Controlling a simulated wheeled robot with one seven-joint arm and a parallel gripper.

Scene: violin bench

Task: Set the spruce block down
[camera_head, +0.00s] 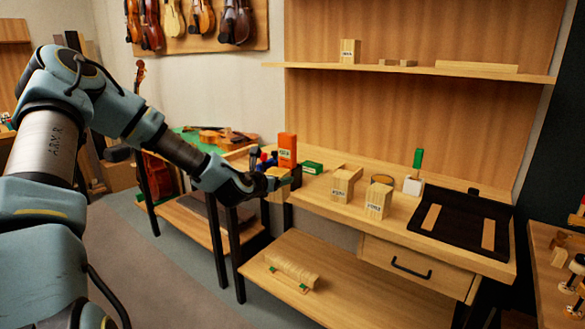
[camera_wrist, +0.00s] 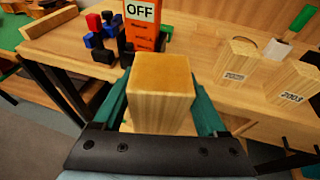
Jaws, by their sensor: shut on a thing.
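My gripper (camera_wrist: 160,100) is shut on a pale wooden block, the spruce block (camera_wrist: 162,80), with a dark green jaw along each side. The block's smooth end faces the wrist camera, and no label shows on it. In the head view my gripper (camera_head: 284,183) is at the left front part of the workbench (camera_head: 325,207), in front of an orange box. The block (camera_head: 276,173) is partly hidden there by the gripper. I cannot tell whether it touches the bench top.
The orange box (camera_head: 287,150) and red, blue and black clamps (camera_wrist: 100,32) stand close behind my gripper. Labelled blocks (camera_head: 343,185) (camera_head: 378,200) stand to the right. Bare bench top lies between.

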